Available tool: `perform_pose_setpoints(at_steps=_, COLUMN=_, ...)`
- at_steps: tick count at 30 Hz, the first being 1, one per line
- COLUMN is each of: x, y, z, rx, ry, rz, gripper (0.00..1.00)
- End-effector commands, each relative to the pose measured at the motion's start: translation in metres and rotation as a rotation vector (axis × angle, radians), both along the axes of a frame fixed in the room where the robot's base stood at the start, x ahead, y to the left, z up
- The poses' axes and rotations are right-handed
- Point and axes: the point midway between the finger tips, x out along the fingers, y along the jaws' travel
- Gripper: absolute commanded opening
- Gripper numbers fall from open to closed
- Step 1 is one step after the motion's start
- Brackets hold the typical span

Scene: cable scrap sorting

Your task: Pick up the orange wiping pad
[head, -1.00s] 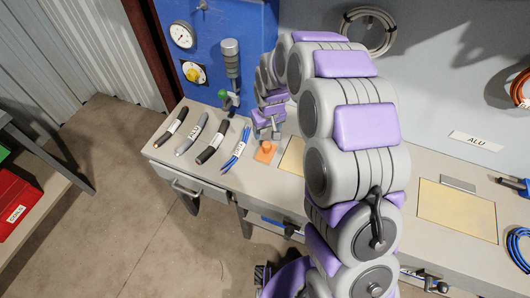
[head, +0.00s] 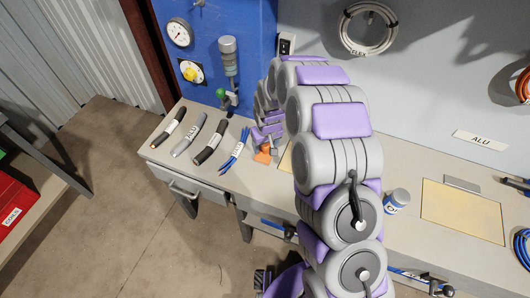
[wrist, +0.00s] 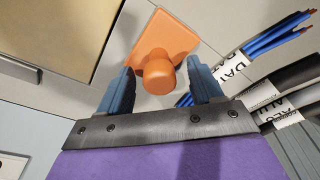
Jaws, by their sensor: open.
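The orange wiping pad (wrist: 165,40) lies on the workbench (head: 225,178), with a round orange knob (wrist: 158,77) standing on it. In the head view the pad (head: 262,156) is partly hidden by my arm. My gripper (wrist: 160,88) is open, its two blue-grey fingers on either side of the knob in the wrist view. The knob appears between the fingertips; I cannot tell whether either finger touches it. In the head view my gripper (head: 268,146) is just above the pad.
Blue cables (head: 235,150) lie close to the pad's left, with black and grey labelled cables (head: 210,142) further left. A yellow panel (head: 462,211) and a labelled can (head: 397,201) are on the bench to the right.

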Motion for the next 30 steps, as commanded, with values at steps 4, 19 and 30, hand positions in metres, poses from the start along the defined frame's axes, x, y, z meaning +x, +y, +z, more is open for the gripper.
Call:
perform_pose_setpoints(at_steps=4, x=0.0003, y=0.0001, z=0.0005, rx=0.000, ry=0.000, rz=0.000, gripper=0.57)
perform_pose_setpoints(at_steps=19, x=0.0003, y=0.0006, z=0.0005, rx=0.000, ry=0.000, rz=0.000, gripper=0.09)
perform_pose_setpoints(at_steps=30, x=0.0004, y=0.0006, z=0.0005, rx=0.000, ry=0.000, rz=0.000, gripper=0.00)
